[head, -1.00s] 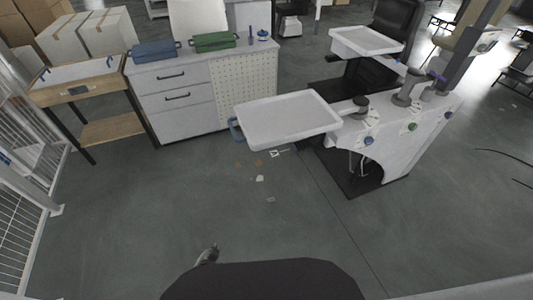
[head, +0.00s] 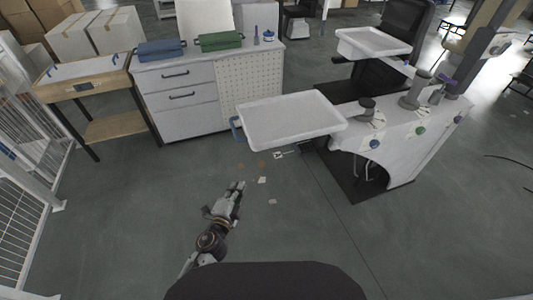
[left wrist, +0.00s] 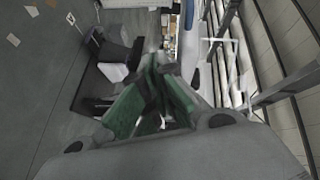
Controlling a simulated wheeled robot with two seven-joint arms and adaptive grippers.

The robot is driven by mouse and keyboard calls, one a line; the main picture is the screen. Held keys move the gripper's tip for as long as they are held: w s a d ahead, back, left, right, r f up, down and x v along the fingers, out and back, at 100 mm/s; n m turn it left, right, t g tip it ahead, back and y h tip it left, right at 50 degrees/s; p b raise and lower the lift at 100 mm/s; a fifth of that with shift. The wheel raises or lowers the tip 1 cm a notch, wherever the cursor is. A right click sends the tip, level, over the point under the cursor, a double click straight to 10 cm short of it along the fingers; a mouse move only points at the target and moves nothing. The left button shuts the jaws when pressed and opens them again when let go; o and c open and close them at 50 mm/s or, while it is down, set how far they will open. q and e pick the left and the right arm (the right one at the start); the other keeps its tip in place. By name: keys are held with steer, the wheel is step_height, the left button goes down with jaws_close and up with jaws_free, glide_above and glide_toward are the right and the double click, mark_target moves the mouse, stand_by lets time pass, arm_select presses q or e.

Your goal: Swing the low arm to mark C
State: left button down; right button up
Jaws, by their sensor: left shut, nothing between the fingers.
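The low arm carries a white tray (head: 290,120) with a blue handle (head: 236,128) at its left end. It reaches left from a dark pivot (head: 367,106) on the white lift unit (head: 405,150). Small labels and coloured knobs lie near the pivot, but no letter is readable, so I cannot tell which is mark C. My left gripper (head: 240,186) is shut and empty, below and apart from the blue handle. In the left wrist view its green-padded fingers (left wrist: 157,62) meet at the tips. My right gripper is not in view.
A white cabinet (head: 180,100) with blue and green boxes is behind, beside a wooden table (head: 85,80). White railings (head: 25,200) line the left.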

arm_select(q)
steer(key=d+r+m+h, duration=0.4)
steer(key=d+r+m, duration=0.1)
steer(key=d+m, duration=0.1)
steer(key=shift+s+d+r, duration=0.35)
steer(key=shift+s+r, duration=0.05)
steer(key=shift+s, duration=0.05)
steer(key=shift+w, duration=0.15)
steer(key=shift+w+a+b+x, duration=0.2)
steer(key=shift+a+x, duration=0.2)
steer(key=shift+x, duration=1.7)
steer(key=shift+w+a+b+x, duration=0.15)
steer(key=shift+a+x, duration=0.25)
steer(key=shift+x, duration=1.7)
steer(key=shift+w+a+b+x, duration=0.1)
steer(key=shift+w+a+x, duration=0.3)
steer(key=shift+x, duration=1.7)
steer(key=shift+a, duration=0.1)
